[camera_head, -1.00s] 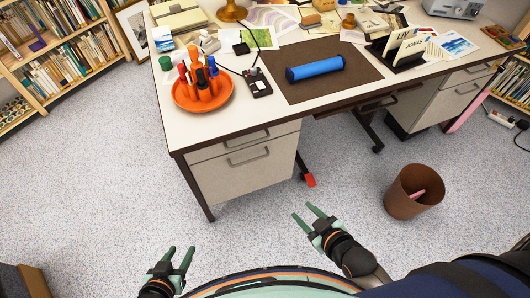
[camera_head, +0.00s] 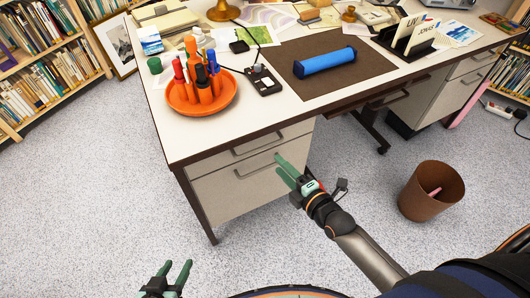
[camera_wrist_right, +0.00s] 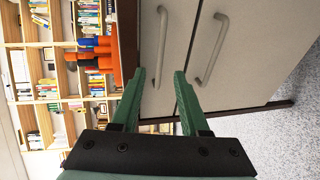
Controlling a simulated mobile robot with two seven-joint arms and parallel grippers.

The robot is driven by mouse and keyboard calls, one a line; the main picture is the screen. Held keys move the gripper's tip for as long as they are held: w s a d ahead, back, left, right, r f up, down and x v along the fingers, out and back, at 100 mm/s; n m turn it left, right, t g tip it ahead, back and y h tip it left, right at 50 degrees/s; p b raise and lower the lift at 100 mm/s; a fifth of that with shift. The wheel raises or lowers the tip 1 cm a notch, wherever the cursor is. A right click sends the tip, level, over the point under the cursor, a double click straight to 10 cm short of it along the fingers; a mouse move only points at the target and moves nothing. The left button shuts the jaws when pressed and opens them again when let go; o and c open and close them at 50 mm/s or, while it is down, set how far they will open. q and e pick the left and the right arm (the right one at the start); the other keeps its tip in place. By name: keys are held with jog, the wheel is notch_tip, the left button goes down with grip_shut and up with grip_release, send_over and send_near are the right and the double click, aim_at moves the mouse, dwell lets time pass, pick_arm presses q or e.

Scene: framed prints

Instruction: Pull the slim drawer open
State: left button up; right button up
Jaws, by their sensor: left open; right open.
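The slim drawer (camera_head: 236,148) is the shallow upper front in the desk's left pedestal, with a grey bar handle (camera_head: 257,144). It looks shut, above a deeper drawer (camera_head: 230,190) with its own handle. In the right wrist view, the slim drawer's handle (camera_wrist_right: 161,45) shows ahead, in line with the gap between the fingers; the deeper drawer's handle (camera_wrist_right: 213,50) is to its right. My right gripper (camera_head: 277,162) is open and empty, in front of the pedestal's right part. My left gripper (camera_head: 177,265) is open and empty, low over the floor, away from the desk.
On the desktop (camera_head: 200,139) stand an orange tray (camera_head: 180,108) of markers and a blue cylinder (camera_head: 326,60) on a brown mat. A brown bin (camera_head: 430,192) stands on the floor at right. The floor left of the pedestal is clear.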

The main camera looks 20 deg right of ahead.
jog(key=b+x, duration=0.2)
jog(key=x, duration=0.7)
jog(key=shift+c, duration=0.2)
grip_shut()
dwell(1.0)
